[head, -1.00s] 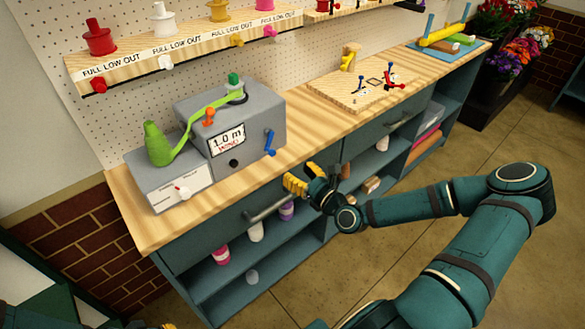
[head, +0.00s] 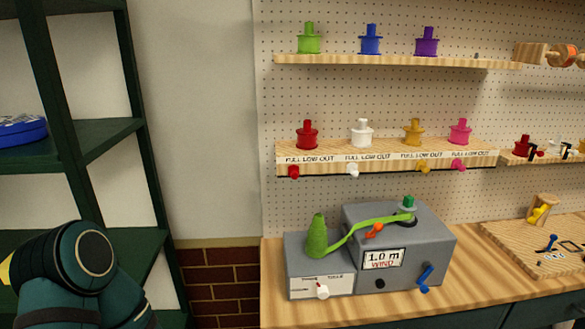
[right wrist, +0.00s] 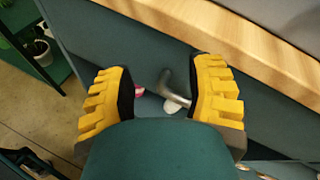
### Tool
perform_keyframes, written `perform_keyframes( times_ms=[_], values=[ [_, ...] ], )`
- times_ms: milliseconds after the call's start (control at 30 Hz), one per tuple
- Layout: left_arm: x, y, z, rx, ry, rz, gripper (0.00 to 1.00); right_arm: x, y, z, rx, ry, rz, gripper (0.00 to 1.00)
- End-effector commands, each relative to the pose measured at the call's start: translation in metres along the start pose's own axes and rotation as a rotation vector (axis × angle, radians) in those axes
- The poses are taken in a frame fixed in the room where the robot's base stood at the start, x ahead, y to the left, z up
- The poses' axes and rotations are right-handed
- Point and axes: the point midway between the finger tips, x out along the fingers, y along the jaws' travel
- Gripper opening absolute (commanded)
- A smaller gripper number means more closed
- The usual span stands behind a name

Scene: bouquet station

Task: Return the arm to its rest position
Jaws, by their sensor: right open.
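My right gripper (right wrist: 165,92) shows in the right wrist view with its two yellow ribbed fingers spread wide. Nothing is held between them. A teal link of my left arm (head: 60,275) stands at the lower left of the head view. A yellow sliver at the left edge beside it is too small to identify, and no left gripper fingers can be made out.
The grey ribbon winder (head: 405,245) with green ribbon stands on the wooden bench (head: 480,285). Above it, a pegboard (head: 375,90) carries spool shelves. A dark green rack (head: 95,140) stands at the left. In the right wrist view the wooden bench edge (right wrist: 180,30) runs close past the fingers.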

Motion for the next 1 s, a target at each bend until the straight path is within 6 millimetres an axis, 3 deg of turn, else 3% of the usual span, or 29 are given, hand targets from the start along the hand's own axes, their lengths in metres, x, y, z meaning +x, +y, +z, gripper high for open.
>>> perform_keyframes(
  times_ms=[33,200,400,500,633,800,1000],
  values=[
    [0.000,0.000,0.000,0.000,0.000,0.000,0.00,0.007,0.024,0.002,-0.101,0.024,0.074,0.54],
    [0.000,0.000,0.000,0.000,0.000,0.000,0.00,0.014,0.090,-0.005,-0.479,0.087,0.312,0.54],
    [0.000,0.000,0.000,0.000,0.000,0.000,0.00,0.004,0.150,-0.015,-0.941,0.082,0.594,0.54],
    [0.000,0.000,0.000,0.000,0.000,0.000,0.00,-0.006,0.171,-0.021,-1.169,0.054,0.731,0.54],
    [0.000,0.000,0.000,0.000,0.000,0.000,0.00,-0.020,0.190,-0.027,-1.450,-0.010,0.900,0.54],
    [0.000,0.000,0.000,0.000,0.000,0.000,0.00,-0.035,0.199,-0.031,-1.715,-0.094,1.058,0.54],
    [0.000,0.000,0.000,0.000,0.000,0.000,0.00,-0.043,0.202,-0.033,-1.840,-0.148,1.134,0.54]
  ],
)
